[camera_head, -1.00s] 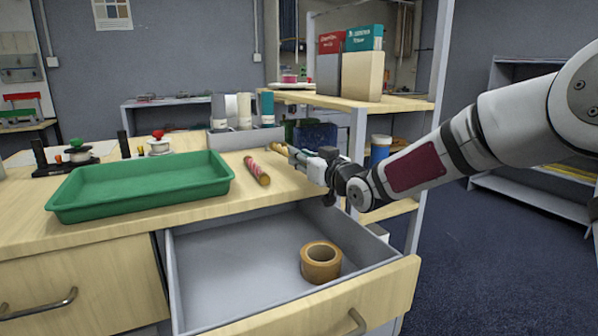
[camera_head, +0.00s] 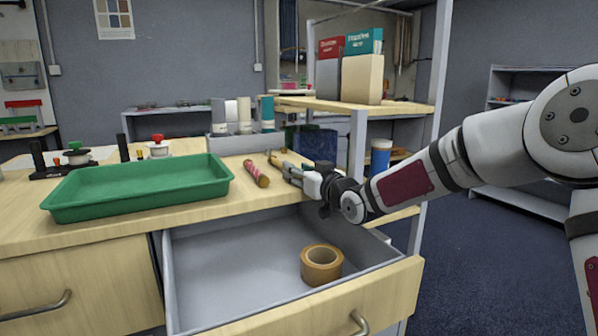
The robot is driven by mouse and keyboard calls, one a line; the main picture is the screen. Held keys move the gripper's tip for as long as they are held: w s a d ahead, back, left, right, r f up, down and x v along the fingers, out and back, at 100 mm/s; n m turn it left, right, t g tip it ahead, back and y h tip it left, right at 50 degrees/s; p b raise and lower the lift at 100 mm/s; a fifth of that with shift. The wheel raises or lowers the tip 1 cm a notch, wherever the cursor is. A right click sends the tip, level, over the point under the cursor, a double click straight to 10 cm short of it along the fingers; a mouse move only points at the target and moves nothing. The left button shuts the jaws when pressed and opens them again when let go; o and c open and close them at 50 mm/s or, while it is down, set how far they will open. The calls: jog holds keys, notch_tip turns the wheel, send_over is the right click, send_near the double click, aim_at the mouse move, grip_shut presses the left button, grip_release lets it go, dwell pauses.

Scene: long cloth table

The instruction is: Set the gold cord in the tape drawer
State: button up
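The open drawer (camera_head: 215,270) under the table holds a roll of brown tape (camera_head: 321,265) at its right side; the rest of its floor is bare. My gripper (camera_head: 284,168) is low over the tabletop, behind the drawer, with its fingers pointing left. A small tan-gold piece (camera_head: 274,159), perhaps the gold cord, lies by the fingertips; I cannot tell whether it is touched or held. The finger gap is too small to read. A wooden stick wound with pink-red cord (camera_head: 256,174) lies just left of the gripper.
A green tray (camera_head: 140,190) covers the table's left part. Grey, white and teal rolls stand in a grey holder (camera_head: 240,143) behind. A shelf post (camera_head: 357,145) rises close to my wrist, with box files (camera_head: 360,80) on the upper shelf.

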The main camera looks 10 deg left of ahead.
dwell(0.4)
jog(key=r+p+v, duration=0.1)
jog(key=p+v, duration=0.2)
jog(key=v, duration=0.5)
notch_tip(320, 180, up, 7)
jog(key=p, duration=0.2)
jog(key=shift+w+a, duration=0.15)
jog(key=shift+a, duration=0.05)
